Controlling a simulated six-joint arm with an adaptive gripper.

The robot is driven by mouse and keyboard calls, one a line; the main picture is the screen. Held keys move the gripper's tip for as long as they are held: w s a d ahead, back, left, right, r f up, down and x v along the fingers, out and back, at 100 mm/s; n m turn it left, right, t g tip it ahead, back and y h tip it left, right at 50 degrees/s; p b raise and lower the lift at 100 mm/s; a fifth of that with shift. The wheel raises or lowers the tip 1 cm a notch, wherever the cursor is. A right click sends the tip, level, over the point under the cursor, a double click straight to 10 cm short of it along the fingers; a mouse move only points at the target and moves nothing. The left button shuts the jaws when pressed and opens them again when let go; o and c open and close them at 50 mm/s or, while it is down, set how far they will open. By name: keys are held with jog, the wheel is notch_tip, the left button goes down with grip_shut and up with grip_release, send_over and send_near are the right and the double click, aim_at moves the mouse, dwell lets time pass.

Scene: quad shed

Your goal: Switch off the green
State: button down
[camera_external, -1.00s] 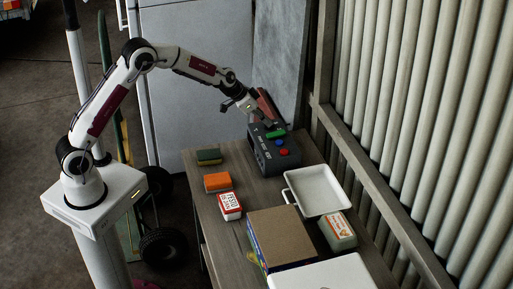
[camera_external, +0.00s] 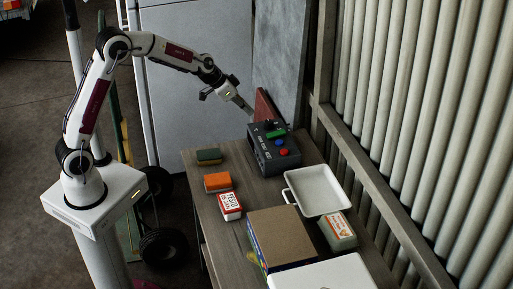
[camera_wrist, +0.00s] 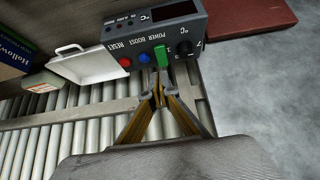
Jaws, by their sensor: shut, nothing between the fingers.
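A dark grey control box (camera_external: 262,160) stands at the far end of the table. Its panel has a green switch (camera_external: 276,133), a blue button (camera_external: 279,142) and a red button (camera_external: 283,152). In the wrist view the green switch (camera_wrist: 161,56) sits between the blue button (camera_wrist: 144,58) and a black knob (camera_wrist: 184,47). My gripper (camera_external: 252,112) is shut and empty, above and to the left of the box, apart from the switch. In the wrist view my gripper (camera_wrist: 159,93) shows just below the green switch. I cannot tell the switch's position.
A dark red object (camera_external: 266,104) stands behind the box. Nearer are a white tray (camera_external: 318,191), a cardboard box (camera_external: 282,237), sponges (camera_external: 217,182) and a red-and-white packet (camera_external: 229,206). A ribbed wall (camera_external: 430,120) borders the table's right side.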

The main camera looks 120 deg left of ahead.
jog(key=shift+s+d+r, duration=0.25)
jog(key=shift+d+r, duration=0.05)
dwell(0.7)
jog(key=s+d+f+n+g+h, duration=0.1)
jog(key=s+d+f+n+h, duration=0.15)
jog(key=d, duration=0.55)
jog(key=s+d+r+m+h, duration=0.1)
jog(key=s+d+r+m, duration=0.2)
jog(key=d, duration=1.2)
jog(key=s+d+r+m+t, duration=0.1)
jog(key=s+d+r+m, duration=0.2)
jog(key=d, duration=1.3)
jog(key=s+d+r+m+h, duration=0.1)
jog(key=s+d+r+m, duration=0.2)
jog(key=d, duration=1.2)
notch_tip(320, 180, up, 2)
jog(key=shift+d+r+m+h, duration=0.25)
jog(key=shift+d+m+h, duration=0.15)
jog(key=shift+m, duration=0.85)
